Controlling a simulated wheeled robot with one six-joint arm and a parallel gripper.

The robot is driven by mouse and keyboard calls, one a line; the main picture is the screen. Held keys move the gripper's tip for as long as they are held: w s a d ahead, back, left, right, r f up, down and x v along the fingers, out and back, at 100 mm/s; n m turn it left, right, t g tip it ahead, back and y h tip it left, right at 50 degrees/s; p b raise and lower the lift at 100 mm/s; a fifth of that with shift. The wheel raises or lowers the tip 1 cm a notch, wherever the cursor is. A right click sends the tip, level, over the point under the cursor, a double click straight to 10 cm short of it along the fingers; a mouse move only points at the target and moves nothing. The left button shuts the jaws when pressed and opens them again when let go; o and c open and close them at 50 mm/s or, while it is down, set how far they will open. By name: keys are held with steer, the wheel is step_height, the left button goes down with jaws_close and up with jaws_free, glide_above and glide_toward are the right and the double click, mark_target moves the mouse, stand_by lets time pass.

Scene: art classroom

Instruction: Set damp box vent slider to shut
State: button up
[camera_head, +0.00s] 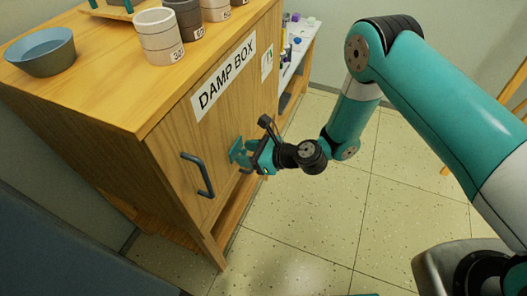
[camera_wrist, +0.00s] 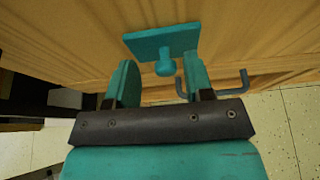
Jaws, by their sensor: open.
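The damp box (camera_head: 85,110) is a wooden cabinet with a "DAMP BOX" label on its front. The vent slider (camera_head: 236,151) is a teal plate on that front, partly hidden by my gripper. In the wrist view the slider (camera_wrist: 150,45) shows as a flat teal plate with a round knob (camera_wrist: 165,68) sticking out toward me. My gripper (camera_head: 256,155) is at the cabinet front. In the wrist view my gripper (camera_wrist: 159,66) is open, with one finger on each side of the knob. I cannot tell whether the fingers touch it. The vent openings are not visible.
A grey-blue handle (camera_head: 198,176) is on the front, left of the slider. A blue bowl (camera_head: 42,52) and several cups, including a white one (camera_head: 158,36), stand on top. A shelf (camera_head: 298,48) with small items stands beyond. The tiled floor (camera_head: 300,235) in front is clear.

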steer(key=v, duration=1.7)
steer(key=shift+d, duration=0.15)
steer(key=s+a+r+n+g+h+p, duration=0.1)
steer(key=s+r+n+g+p, duration=0.15)
steer(key=r+n, duration=0.65)
steer(key=s+a+r+n+g+h+p, duration=0.15)
steer(key=s+r+n+g, duration=0.25)
steer(key=r+n, duration=0.55)
steer(key=s+d+r+n+h+p, duration=0.1)
steer(key=s+d+r+n+h, duration=0.1)
steer(key=r, duration=0.5)
steer(key=s+d+r+n+t+h+p, duration=0.1)
steer(key=s+d+r+n+h+p, duration=0.1)
steer(key=s+r+n, duration=0.5)
steer(key=d+n+h, duration=0.1)
steer(key=d+n, duration=0.1)
steer(key=shift+d+r+h, duration=0.15)
steer(key=shift+d+h, duration=0.1)
steer(key=shift+h, duration=0.1)
